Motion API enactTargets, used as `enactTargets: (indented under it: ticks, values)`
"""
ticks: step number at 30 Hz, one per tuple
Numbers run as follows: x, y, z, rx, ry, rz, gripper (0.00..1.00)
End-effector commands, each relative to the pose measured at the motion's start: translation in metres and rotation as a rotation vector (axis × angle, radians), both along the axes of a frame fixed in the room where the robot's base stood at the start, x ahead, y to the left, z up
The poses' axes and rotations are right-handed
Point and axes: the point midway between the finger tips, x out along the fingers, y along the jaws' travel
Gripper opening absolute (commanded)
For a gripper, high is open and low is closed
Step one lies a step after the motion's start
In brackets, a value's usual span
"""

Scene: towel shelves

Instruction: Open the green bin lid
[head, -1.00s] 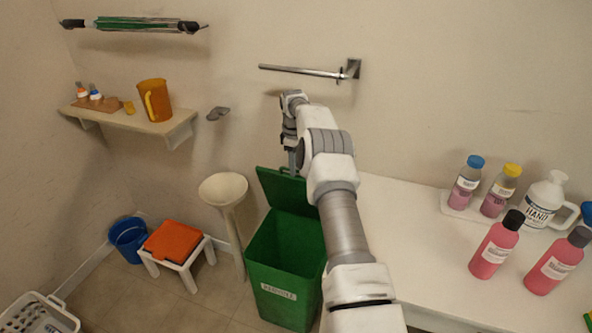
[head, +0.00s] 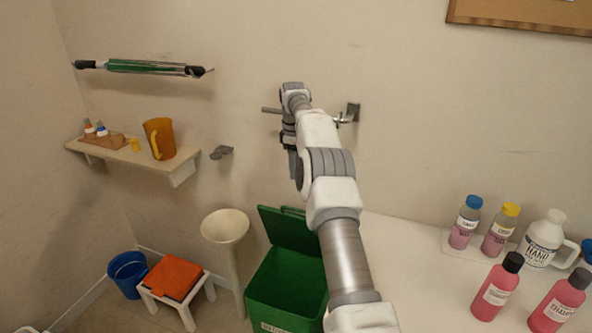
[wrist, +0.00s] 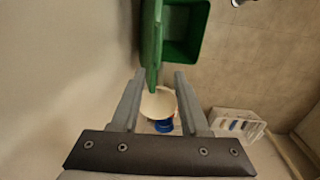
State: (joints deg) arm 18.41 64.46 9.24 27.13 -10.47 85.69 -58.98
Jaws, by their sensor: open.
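The green bin (head: 285,290) stands on the floor beside the white counter. Its green lid (head: 290,228) is raised and leans back near the wall, so the dark inside of the bin shows. In the wrist view the bin (wrist: 190,30) is at the top, with the lid (wrist: 152,40) seen edge-on at its left side. My gripper (wrist: 160,75) is open, with its fingers apart and nothing between them. In the head view my gripper (head: 292,165) hangs above the lid, apart from it, in front of the wall.
A beige pedestal basin (head: 226,226) stands left of the bin. A white stool (head: 180,290) with an orange cloth and a blue bucket (head: 128,272) are further left. The counter (head: 410,265) at right holds several bottles. A metal rail (head: 347,115) is on the wall behind my arm.

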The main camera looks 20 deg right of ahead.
Motion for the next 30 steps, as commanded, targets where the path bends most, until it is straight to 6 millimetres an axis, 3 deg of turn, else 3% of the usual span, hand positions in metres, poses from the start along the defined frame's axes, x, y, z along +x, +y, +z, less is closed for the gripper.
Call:
enactTargets:
  ticks: [2, 5, 9, 15, 18, 24, 30]
  values:
    - [0.000, 0.000, 0.000, 0.000, 0.000, 0.000, 0.43]
    - [-0.001, 0.002, -0.006, -0.011, 0.011, 0.009, 0.25]
    - [-0.007, 0.013, -0.039, -0.106, 0.090, 0.082, 0.00]
    - [-0.032, 0.027, -0.109, -0.395, 0.305, 0.308, 0.00]
    - [-0.044, 0.031, -0.134, -0.548, 0.414, 0.443, 0.00]
    - [-0.062, 0.036, -0.163, -0.843, 0.625, 0.724, 0.00]
    - [-0.071, 0.046, -0.176, -1.118, 0.840, 1.021, 0.00]
